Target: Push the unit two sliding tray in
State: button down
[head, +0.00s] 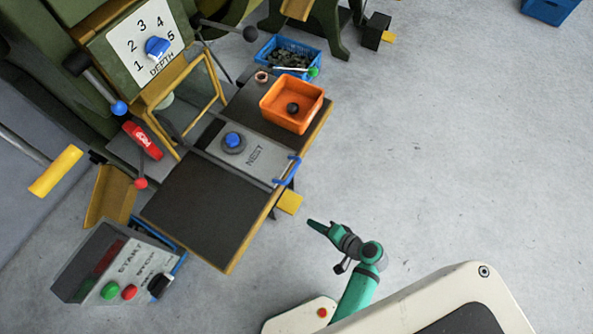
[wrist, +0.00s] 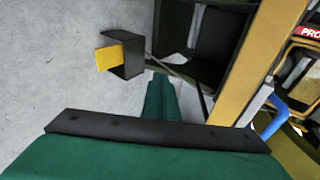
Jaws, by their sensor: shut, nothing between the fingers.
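The grey sliding tray (head: 262,163), marked NEST, lies in the bench between two dark work surfaces. A blue knob-like piece (head: 233,141) sits on it. Its blue handle (head: 288,171) is at the bench's yellow front edge. The handle also shows at the right of the wrist view (wrist: 272,124). No unit number is legible. My gripper (head: 316,226) is shut and empty, over the floor in front of the bench, right of and below the handle in the head view and apart from it. Its green fingers show in the wrist view (wrist: 159,88).
An orange bin (head: 275,112) with a dark round piece stands on the bench's far part. A yellow pedal (head: 290,202) is below the handle. A control box (head: 90,250) with green and red buttons is at lower left. Floor to the right is clear.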

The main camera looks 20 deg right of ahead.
jog(key=w+d+r+t+y, duration=0.2)
jog(key=w+d+r, duration=0.2)
jog(key=r, duration=0.2)
jog(key=n+t+y, duration=0.1)
jog(key=t+y, duration=0.2)
jog(key=y, duration=0.1)
send_near(287, 167)
jog(key=x, duration=0.6)
jog(key=shift+w+a+r, duration=0.1)
jog(key=shift+w+a, duration=0.05)
jog(key=shift+w, duration=0.05)
jog(key=shift+w, duration=0.1)
